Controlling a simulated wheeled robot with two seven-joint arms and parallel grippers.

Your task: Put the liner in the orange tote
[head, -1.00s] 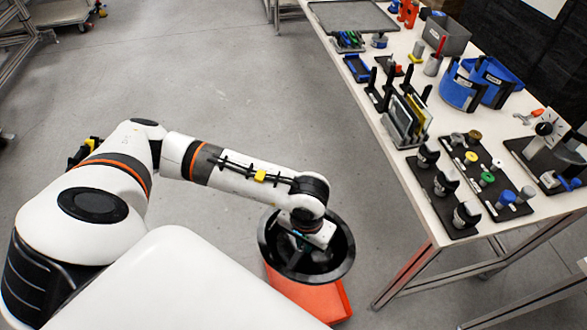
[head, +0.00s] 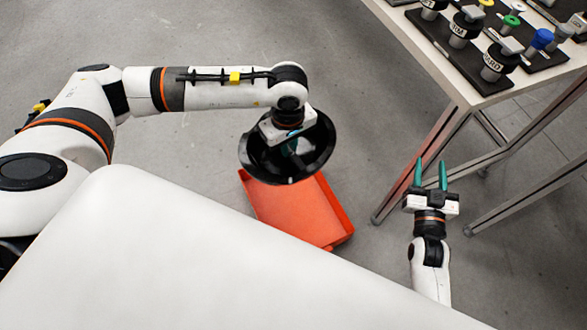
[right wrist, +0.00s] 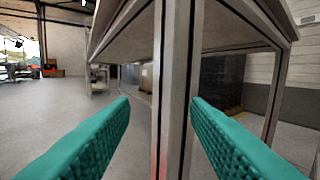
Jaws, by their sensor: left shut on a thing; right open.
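The liner, a black round bowl-like shell (head: 316,150), hangs from my left gripper (head: 290,147), which is shut on it. The gripper reaches into the shell, and its fingertips are partly hidden. The orange tote (head: 300,212) stands on the floor just below and in front of the liner in the head view. The liner overlaps the tote's far end in the picture, and the visible tote floor looks empty. My right gripper (head: 431,176) is open and empty, right of the tote and near the table leg. Its green fingers also show apart in the right wrist view (right wrist: 160,115).
A table (head: 441,60) with black holders (head: 484,78) carrying several capped parts stands at the upper right. Its metal legs (head: 425,160) reach the floor close to my right gripper. The grey floor left of and beyond the tote is clear.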

